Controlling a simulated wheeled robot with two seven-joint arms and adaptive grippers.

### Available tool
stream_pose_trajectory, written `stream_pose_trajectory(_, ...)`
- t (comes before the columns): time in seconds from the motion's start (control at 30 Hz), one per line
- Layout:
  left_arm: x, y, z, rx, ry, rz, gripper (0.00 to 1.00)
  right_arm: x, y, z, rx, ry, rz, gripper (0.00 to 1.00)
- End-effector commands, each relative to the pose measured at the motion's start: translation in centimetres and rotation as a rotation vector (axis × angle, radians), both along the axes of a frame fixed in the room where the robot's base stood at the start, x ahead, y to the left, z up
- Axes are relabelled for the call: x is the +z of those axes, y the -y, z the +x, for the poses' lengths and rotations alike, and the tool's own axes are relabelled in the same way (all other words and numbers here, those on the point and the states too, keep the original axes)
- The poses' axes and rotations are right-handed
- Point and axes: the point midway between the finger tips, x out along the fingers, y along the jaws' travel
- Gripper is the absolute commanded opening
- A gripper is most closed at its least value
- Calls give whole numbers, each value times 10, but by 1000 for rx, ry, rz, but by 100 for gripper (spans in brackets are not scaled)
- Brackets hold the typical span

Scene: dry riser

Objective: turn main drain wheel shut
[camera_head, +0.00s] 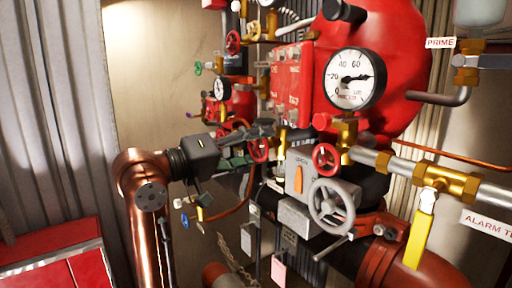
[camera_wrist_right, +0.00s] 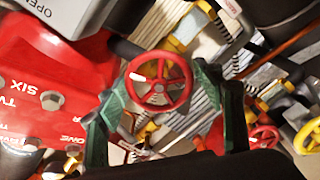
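A small red handwheel (camera_head: 259,149) sits on the pipework left of the OPEN-labelled grey box. It also shows in the right wrist view (camera_wrist_right: 158,84), face-on, spokes visible. No label shows that it is the main drain wheel. My right gripper (camera_head: 254,142) reaches it from the left in the head view. Its two green fingers stand apart on either side of the wheel in the wrist view, with gaps to the rim. Whether either finger touches the rim, I cannot tell. My left gripper is not in view.
Another red handwheel (camera_head: 326,158) and a large grey handwheel (camera_head: 331,205) are to the right. Pipes, brass valves and the red bolted plate (camera_head: 291,85) crowd close around the gripper.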

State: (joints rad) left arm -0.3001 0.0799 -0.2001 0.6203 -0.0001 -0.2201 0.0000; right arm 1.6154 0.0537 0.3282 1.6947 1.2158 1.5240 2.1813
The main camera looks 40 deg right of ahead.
Motion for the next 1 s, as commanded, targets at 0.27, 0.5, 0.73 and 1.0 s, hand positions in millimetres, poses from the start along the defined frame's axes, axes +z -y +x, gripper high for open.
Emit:
stream_pose_trajectory(0.27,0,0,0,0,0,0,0,0,0,0,-1,-1,-1,72)
stream_pose_trajectory(0.5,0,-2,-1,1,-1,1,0,1,-8,1,2,-2,-2,72)
stream_pose_trajectory(0.73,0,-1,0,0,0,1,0,1,-49,6,3,-3,-2,72)
stream_pose_trajectory(1.0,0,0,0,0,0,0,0,1,-100,11,2,-2,-2,72)
